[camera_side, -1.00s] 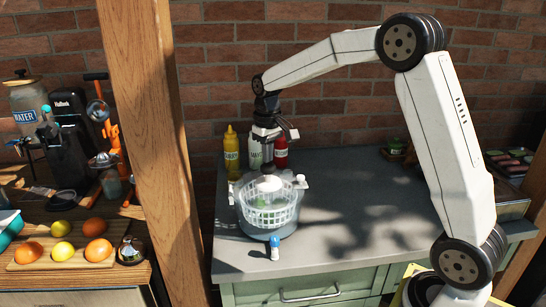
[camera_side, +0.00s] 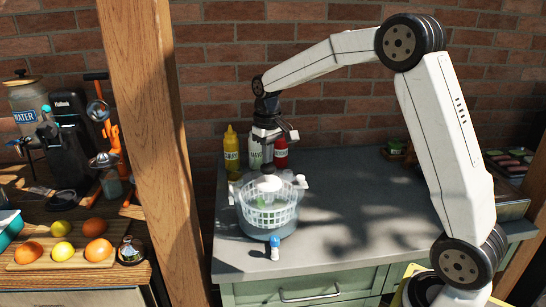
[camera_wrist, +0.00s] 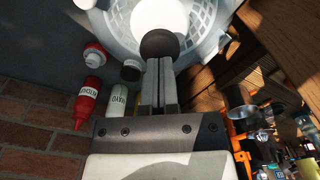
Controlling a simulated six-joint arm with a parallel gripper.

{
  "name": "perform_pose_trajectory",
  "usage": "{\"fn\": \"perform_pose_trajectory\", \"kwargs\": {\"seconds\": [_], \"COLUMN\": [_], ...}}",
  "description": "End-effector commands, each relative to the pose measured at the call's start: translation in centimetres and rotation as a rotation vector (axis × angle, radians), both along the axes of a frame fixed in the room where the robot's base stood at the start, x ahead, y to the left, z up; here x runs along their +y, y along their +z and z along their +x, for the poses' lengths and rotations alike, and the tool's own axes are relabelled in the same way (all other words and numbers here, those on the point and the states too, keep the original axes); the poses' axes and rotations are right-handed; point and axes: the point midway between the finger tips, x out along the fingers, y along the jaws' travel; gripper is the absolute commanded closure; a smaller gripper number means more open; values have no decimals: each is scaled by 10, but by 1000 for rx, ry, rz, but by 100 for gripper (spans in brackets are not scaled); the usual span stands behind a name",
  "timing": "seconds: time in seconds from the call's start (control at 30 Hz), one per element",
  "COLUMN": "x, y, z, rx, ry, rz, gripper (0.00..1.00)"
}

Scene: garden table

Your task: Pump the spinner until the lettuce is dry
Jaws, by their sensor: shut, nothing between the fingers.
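The salad spinner (camera_side: 267,228) stands on the grey counter, a clear bowl around a white slotted basket (camera_side: 270,217). Green lettuce (camera_side: 262,201) shows inside the basket. A white dome (camera_side: 270,183) sits on top in the middle; it also shows in the wrist view (camera_wrist: 160,14). My gripper (camera_side: 268,172) points down over the dome, shut and empty. In the wrist view my closed fingers (camera_wrist: 160,62) meet a dark round knob (camera_wrist: 160,44) on the dome. I cannot tell if they press on it. How wet the lettuce is cannot be seen.
Yellow (camera_side: 231,150), white (camera_side: 254,154) and red (camera_side: 281,152) sauce bottles stand close behind the spinner. A small blue-capped bottle (camera_side: 274,248) stands in front. The counter (camera_side: 370,215) to the right is clear. A wooden post (camera_side: 150,140) rises at left.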

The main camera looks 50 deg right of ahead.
Motion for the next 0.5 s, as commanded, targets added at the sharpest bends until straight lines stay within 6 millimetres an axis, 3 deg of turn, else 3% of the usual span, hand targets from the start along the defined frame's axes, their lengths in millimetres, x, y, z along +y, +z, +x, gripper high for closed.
{"fn": "perform_pose_trajectory", "kwargs": {"seconds": [0.5], "x": [0], "y": [-13], "z": [0], "rx": [1], "ry": [0], "rz": [0], "gripper": [100]}}
